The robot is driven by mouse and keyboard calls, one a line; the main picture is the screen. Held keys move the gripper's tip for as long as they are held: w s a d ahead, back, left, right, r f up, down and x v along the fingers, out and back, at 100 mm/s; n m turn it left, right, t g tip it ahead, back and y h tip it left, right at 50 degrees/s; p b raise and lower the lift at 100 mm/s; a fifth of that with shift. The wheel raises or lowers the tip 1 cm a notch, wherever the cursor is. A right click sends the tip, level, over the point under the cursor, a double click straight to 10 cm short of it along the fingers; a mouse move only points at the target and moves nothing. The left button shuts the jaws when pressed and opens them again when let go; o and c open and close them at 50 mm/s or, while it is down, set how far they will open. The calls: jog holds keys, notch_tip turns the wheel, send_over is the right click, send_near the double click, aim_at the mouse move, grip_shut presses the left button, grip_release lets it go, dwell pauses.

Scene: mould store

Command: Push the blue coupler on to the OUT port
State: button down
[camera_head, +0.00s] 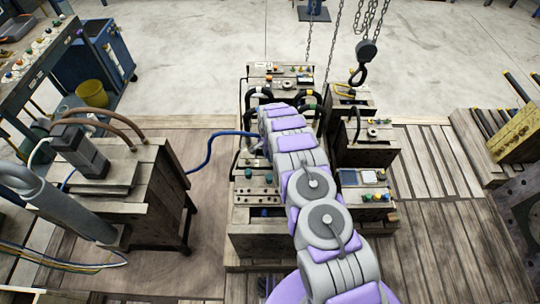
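A blue hose (211,147) rises from the left bench and curves right to the far end of my arm. Its coupler end is hidden there, so I cannot see the blue coupler itself. My arm reaches over the wooden mould blocks in the middle. Its far end is beside the upper left of the middle block (254,190). My gripper's fingers are hidden by the arm and the clutter, and I cannot tell whether they hold the coupler. No OUT label can be read, and the port cannot be made out.
A wooden bench (160,195) with a grey device (80,150) stands at the left. A chain hook (360,72) hangs near the right-hand blocks. Black hoses arch over the blocks. A blue cabinet (108,55) and yellow bucket (92,93) stand behind left. The concrete floor behind is mostly clear.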

jog(key=shift+f, duration=0.55)
dwell(0.9)
jog(key=c, duration=0.7)
grip_release()
notch_tip(320, 180, up, 17)
jog(key=p, duration=0.3)
jog(key=shift+a+r, duration=0.1)
